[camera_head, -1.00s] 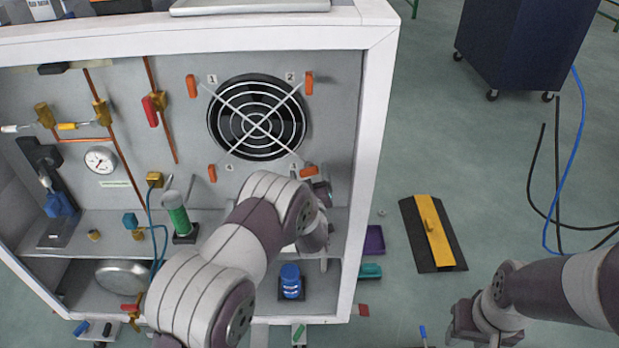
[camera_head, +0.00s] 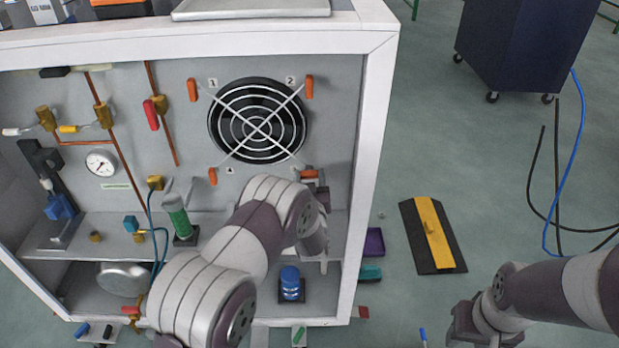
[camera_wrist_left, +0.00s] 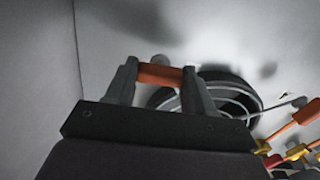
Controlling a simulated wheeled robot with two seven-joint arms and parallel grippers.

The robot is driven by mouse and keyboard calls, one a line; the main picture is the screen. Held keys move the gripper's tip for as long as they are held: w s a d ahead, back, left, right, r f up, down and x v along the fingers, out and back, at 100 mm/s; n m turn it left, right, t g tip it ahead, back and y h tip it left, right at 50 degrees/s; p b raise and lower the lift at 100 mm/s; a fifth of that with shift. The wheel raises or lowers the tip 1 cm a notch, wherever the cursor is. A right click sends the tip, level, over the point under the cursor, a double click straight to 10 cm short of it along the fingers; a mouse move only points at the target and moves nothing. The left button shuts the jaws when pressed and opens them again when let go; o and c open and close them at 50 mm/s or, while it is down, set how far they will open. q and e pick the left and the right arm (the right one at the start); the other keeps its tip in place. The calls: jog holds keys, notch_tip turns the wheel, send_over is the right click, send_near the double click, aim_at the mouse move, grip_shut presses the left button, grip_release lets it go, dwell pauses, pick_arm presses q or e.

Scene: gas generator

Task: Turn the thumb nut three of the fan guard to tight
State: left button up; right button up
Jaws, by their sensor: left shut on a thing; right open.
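The fan guard (camera_head: 257,124) is a round wire grille with crossed bars on the cabinet's back panel. Orange thumb nuts sit at its corners: top left (camera_head: 193,90), top right (camera_head: 309,87), bottom left (camera_head: 212,176) and bottom right (camera_head: 308,174). Labels 1 and 2 mark the top ones; the label by the bottom-right nut is hidden by my arm. My left gripper (camera_wrist_left: 158,86) is shut on the bottom-right nut, which lies crosswise between its fingers in the left wrist view (camera_wrist_left: 158,74). My right gripper (camera_head: 474,325) is open and empty over the floor at the lower right.
The cabinet's white right wall (camera_head: 370,150) stands close to my left gripper. A gauge (camera_head: 100,162), copper pipes and a green cylinder (camera_head: 178,216) are to the left. A blue bottle (camera_head: 290,280) stands below my left wrist. A black and yellow ramp (camera_head: 433,235) lies on the floor.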

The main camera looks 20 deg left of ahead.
pick_arm(q)
jog(key=m+p, duration=0.1)
jog(key=m, duration=0.3)
jog(key=shift+m, duration=0.3)
jog(key=m+p, duration=0.1)
jog(key=m, duration=0.4)
jog(key=m+p, duration=0.1)
jog(key=m, duration=0.8)
jog(key=shift+f+p, duration=0.1)
jog(key=shift+p, duration=0.3)
jog(key=shift+m, duration=0.3)
jog(key=o, duration=1)
jog(key=shift+o, duration=0.2)
jog(key=p+v, duration=0.2)
jog(key=v, duration=1)
jog(key=shift+s, duration=0.4)
